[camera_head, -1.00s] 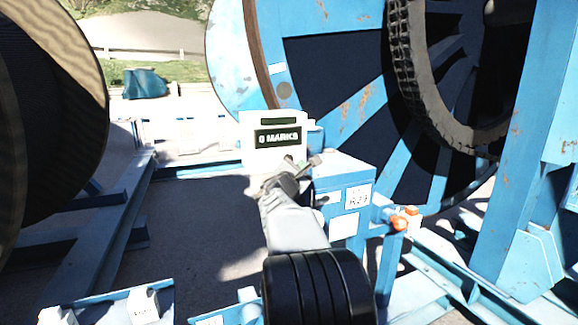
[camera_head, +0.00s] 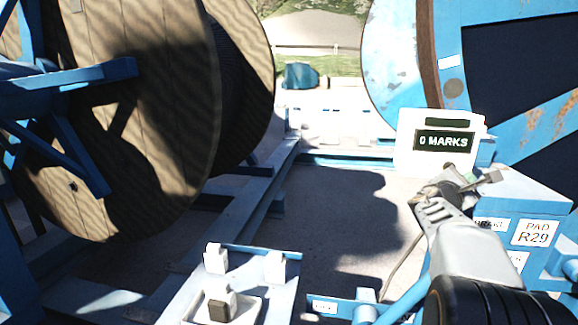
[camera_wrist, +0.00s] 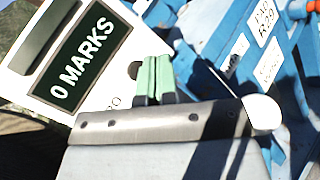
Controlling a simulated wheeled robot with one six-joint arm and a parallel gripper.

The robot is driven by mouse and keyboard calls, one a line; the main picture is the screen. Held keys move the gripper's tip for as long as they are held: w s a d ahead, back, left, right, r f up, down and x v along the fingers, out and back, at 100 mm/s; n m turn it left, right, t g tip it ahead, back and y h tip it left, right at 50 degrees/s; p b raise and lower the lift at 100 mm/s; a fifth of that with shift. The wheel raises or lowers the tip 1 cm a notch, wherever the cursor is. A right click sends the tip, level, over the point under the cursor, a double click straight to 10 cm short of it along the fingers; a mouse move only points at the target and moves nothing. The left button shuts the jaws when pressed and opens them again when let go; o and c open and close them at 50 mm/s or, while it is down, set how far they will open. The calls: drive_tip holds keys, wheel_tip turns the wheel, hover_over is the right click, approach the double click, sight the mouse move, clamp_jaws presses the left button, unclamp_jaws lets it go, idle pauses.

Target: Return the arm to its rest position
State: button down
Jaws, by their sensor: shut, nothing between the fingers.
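My gripper (camera_wrist: 153,78) is shut, its two pale green fingers side by side with nothing between them. In the wrist view it lies over the lower right edge of a white box with a dark "0 MARKS" display (camera_wrist: 82,58). In the head view my gripper (camera_head: 466,180) shows small at the end of my grey arm, just in front of the same display box (camera_head: 440,141). I cannot tell whether the fingers touch the box.
A blue cabinet labelled "PAD R29" (camera_head: 535,233) stands close to the right of my arm. A large wooden cable reel (camera_head: 130,110) stands at left, and a blue reel (camera_head: 395,70) at right. A white holder (camera_head: 255,290) is at the front. Bare ground (camera_head: 330,215) lies between.

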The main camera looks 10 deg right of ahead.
drive_tip(key=s+a+f+m+g+y, duration=0.35)
drive_tip(key=f+m, duration=0.25)
drive_tip(key=f, duration=0.2)
drive_tip(key=s+a+f+m+g+y, duration=0.2)
drive_tip(key=s+a+f+m+y, duration=0.3)
drive_tip(key=f, duration=0.3)
drive_tip(key=s+a+f+m+y, duration=0.1)
drive_tip(key=s+a+f+y, duration=0.1)
drive_tip(key=a, duration=0.8)
drive_tip(key=s+a+f+m+t+y, duration=0.1)
drive_tip(key=s+a+f+y, duration=0.1)
drive_tip(key=a, duration=0.8)
drive_tip(key=s+a+f+m+y, duration=0.2)
drive_tip(key=a+f+y, duration=0.2)
drive_tip(key=a, duration=0.6)
drive_tip(key=shift+s+a+y+p, duration=0.25)
drive_tip(key=shift+y+p, duration=0.2)
drive_tip(key=shift+y, duration=0.4)
drive_tip(key=shift+d+t, duration=0.15)
drive_tip(key=shift+t, duration=0.1)
